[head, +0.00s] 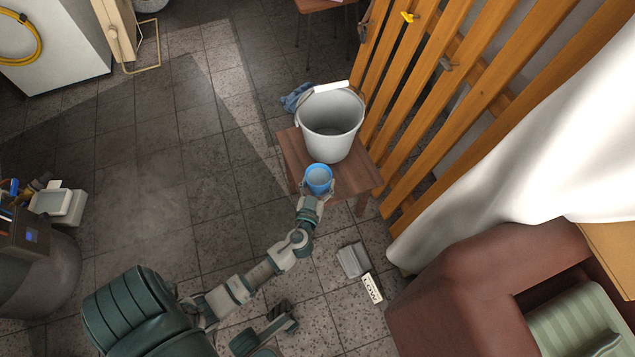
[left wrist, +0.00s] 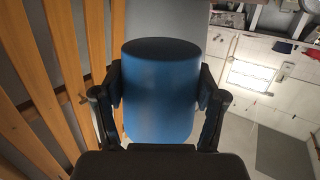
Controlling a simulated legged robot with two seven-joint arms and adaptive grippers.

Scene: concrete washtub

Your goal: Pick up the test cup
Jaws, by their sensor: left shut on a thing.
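The test cup (head: 319,178) is a small blue cup, open side up in the head view, at the front edge of a brown wooden stool. My left gripper (head: 317,188) is shut on it, with a finger on each side. I cannot tell whether the cup touches the stool. In the left wrist view the blue cup (left wrist: 160,92) fills the middle between the two black fingers of my left gripper (left wrist: 160,90). My right gripper (head: 284,317) seems to show in part, low in the head view; its jaws are unclear.
A white-grey bucket (head: 331,122) stands on the stool (head: 292,150) just behind the cup. A slatted wooden rack (head: 440,75) and white cloth (head: 520,150) are at the right. The tiled floor at left is mostly clear.

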